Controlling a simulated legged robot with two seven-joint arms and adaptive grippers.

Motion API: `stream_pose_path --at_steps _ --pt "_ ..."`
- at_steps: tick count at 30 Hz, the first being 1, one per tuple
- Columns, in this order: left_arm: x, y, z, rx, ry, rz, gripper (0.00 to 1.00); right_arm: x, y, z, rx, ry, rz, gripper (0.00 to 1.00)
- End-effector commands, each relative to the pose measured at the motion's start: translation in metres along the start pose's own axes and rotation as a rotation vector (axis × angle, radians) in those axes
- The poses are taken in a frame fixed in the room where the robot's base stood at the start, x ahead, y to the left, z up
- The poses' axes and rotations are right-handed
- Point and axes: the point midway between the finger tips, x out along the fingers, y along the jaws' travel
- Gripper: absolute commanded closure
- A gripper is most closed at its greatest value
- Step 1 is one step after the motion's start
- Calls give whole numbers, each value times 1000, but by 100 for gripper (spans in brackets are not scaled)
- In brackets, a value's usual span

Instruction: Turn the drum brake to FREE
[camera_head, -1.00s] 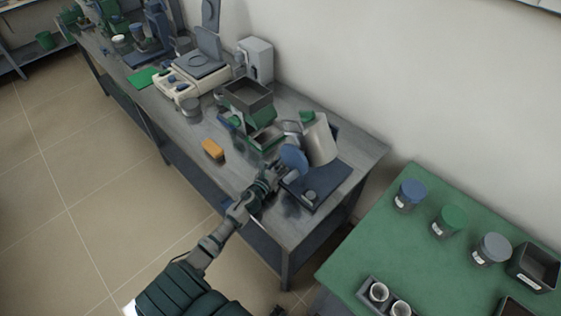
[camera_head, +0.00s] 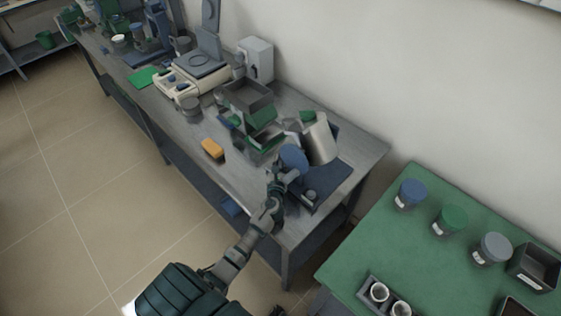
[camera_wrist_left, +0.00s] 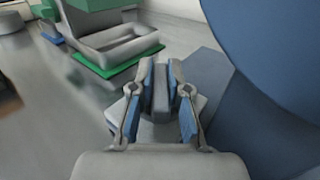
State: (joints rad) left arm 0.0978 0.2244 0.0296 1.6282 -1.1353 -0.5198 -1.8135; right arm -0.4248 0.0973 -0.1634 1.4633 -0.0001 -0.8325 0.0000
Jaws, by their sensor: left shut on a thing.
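The drum machine stands at the near right end of the grey bench on a dark blue base (camera_head: 325,180). Its tilted light grey drum (camera_head: 320,140) has a round blue end (camera_head: 293,158), which also fills the upper right of the left wrist view (camera_wrist_left: 275,45). My left gripper (camera_head: 283,174) is at the left side of this machine, just below the blue end. In the left wrist view its blue-padded fingers (camera_wrist_left: 161,98) are closed on a small upright grey brake handle (camera_wrist_left: 160,82). Any FREE marking is not readable. My right gripper is not in view.
A green machine with a grey hopper (camera_head: 248,95) and tray stands just left of the drum. An orange block (camera_head: 212,149) lies near the bench's front edge. A green-topped table (camera_head: 440,265) with several lidded jars is at the right.

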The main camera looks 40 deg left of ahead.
Motion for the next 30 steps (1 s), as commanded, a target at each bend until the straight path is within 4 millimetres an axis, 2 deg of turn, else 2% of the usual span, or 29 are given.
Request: stream_pose_path --at_steps 6,7,9,24,30 --pt "0 0 1 0 -2 -1 100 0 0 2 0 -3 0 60" --pt "0 0 1 0 -2 -1 77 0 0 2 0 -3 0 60" --pt "0 0 1 0 -2 -1 60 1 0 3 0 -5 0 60" --pt "0 0 0 1 0 -9 59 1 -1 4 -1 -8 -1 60" --pt "0 2 1 6 -1 -136 59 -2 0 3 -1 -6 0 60"
